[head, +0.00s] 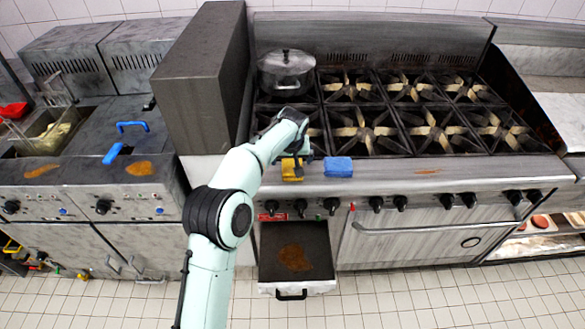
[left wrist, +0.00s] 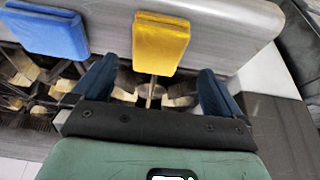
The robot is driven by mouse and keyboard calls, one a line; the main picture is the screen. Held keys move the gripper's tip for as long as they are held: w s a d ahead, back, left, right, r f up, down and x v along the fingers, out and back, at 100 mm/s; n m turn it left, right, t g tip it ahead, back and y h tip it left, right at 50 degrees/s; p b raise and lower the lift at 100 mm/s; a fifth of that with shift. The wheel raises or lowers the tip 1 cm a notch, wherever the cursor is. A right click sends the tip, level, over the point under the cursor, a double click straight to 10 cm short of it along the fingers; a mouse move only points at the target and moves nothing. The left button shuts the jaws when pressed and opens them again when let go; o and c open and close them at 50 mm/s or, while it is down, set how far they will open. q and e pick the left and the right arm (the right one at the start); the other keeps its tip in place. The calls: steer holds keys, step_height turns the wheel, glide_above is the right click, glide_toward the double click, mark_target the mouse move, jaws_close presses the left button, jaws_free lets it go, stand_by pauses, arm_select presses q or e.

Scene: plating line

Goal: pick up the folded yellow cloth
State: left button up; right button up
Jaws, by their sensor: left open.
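The folded yellow cloth (head: 291,171) lies on the steel front ledge of the stove, below the left burners. In the left wrist view the yellow cloth (left wrist: 161,40) is ahead of my left gripper, roughly centred between the finger lines. My left gripper (left wrist: 156,68) is open, with its two dark blue fingers apart and nothing held. In the head view the left gripper (head: 303,153) is just behind the yellow cloth, partly hidden by my arm. A folded blue cloth (head: 338,167) lies just right of the yellow one; it also shows in the left wrist view (left wrist: 45,30).
A lidded steel pot (head: 286,70) stands on the back left burner. Burner grates (head: 362,128) lie behind the ledge. A tall grey block (head: 205,85) stands left of the stove. An open drawer (head: 294,252) juts out below. The ledge right of the blue cloth is mostly clear.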

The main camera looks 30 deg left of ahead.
mark_target(292, 166)
arm_select(q)
steer(key=x, duration=0.6)
steer(key=shift+w+d, duration=0.15)
steer(key=shift+d, duration=0.05)
steer(key=shift+r, duration=0.1)
steer(key=c, duration=1)
